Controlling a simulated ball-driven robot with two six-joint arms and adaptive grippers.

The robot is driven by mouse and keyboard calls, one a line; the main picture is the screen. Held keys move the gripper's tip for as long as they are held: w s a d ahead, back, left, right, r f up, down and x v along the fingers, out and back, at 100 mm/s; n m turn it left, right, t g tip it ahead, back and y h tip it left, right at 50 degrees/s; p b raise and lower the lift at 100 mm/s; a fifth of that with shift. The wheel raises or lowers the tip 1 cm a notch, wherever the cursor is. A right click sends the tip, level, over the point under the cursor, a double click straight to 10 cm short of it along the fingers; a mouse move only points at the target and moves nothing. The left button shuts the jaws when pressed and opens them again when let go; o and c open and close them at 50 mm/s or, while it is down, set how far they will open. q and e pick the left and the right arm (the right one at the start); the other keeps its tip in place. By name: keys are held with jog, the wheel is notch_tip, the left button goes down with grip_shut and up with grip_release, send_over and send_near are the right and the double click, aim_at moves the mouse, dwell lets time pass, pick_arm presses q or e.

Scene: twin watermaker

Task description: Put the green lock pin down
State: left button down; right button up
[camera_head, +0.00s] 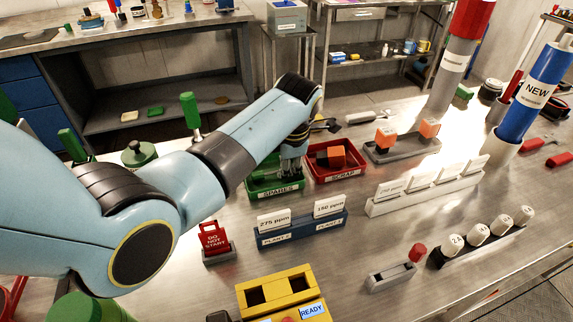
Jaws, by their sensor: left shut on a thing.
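My left gripper (291,168) points down into the green SPARES tray (273,190), its fingers low inside the walls. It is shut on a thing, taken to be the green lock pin. The pin cannot be made out, as the fingers and the tray's green colour hide it. I cannot tell whether it touches the tray floor. My left arm covers much of the left side of the view. My right gripper is not in view.
The red SCRAP tray (362,172) with dark and orange-red blocks adjoins the SPARES tray on the right. A blue card holder (300,232) stands in front. A red DO NOT START sign (214,240) and a yellow block (250,283) stand nearer.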

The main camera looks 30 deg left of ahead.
pick_arm(q)
jog(key=c, duration=1.7)
grip_release()
jog(key=shift+f, duration=0.15)
jog(key=shift+c, duration=0.2)
jog(key=v, duration=1.2)
jog(key=shift+r, duration=0.2)
